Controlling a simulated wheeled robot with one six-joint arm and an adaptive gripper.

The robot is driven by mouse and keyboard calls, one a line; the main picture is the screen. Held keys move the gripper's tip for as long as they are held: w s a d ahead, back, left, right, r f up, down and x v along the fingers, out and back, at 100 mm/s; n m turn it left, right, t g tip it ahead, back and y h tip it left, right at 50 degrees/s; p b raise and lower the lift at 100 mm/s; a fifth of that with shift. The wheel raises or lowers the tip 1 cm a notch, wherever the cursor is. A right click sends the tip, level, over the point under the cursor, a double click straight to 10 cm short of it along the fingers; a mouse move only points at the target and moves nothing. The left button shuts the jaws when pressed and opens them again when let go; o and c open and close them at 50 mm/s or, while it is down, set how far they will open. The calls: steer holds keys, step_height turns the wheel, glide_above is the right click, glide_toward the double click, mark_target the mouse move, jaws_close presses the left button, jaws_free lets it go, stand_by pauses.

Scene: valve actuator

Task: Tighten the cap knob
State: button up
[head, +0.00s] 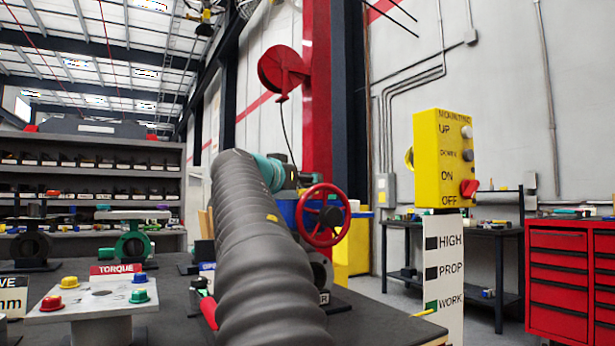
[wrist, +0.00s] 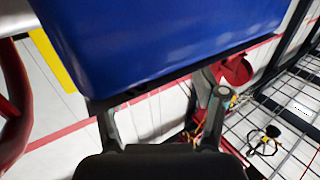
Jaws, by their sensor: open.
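The valve actuator is a blue body (head: 287,212) with a red handwheel (head: 322,215), partly hidden behind my arm in the head view. In the wrist view the blue body (wrist: 165,40) fills the top, and part of the red handwheel (wrist: 14,95) shows at the left edge. I cannot make out the cap knob on it in either view. My gripper (wrist: 160,108) is open in the wrist view, its two fingers apart just below the blue body's lower edge. Nothing shows between the fingers, and I cannot tell whether they touch the body. In the head view my arm largely hides the gripper.
A torque plate (head: 92,305) with several coloured knobs stands at the left of the dark table. A yellow control box (head: 444,160) on a white labelled post (head: 447,280) stands at the right. A red tool cabinet (head: 570,285) is farther right. Shelves (head: 90,155) line the back left.

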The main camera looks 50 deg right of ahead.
steer(key=shift+x, duration=1.35)
steer(key=shift+c, duration=0.3)
steer(key=c, duration=1.1)
steer(key=shift+g, duration=0.3)
steer(key=m+g+p, duration=0.1)
steer(key=m+g, duration=0.1)
steer(key=shift+w+r+g+h, duration=0.1)
steer(key=shift+g+h, duration=0.2)
steer(key=shift+m+g+p, duration=0.6)
steer(key=shift+m+g, duration=0.9)
steer(key=shift+g, duration=0.8)
steer(key=shift+m+g+y, duration=0.4)
steer(key=shift+m+g, duration=0.2)
steer(key=shift+g, duration=0.3)
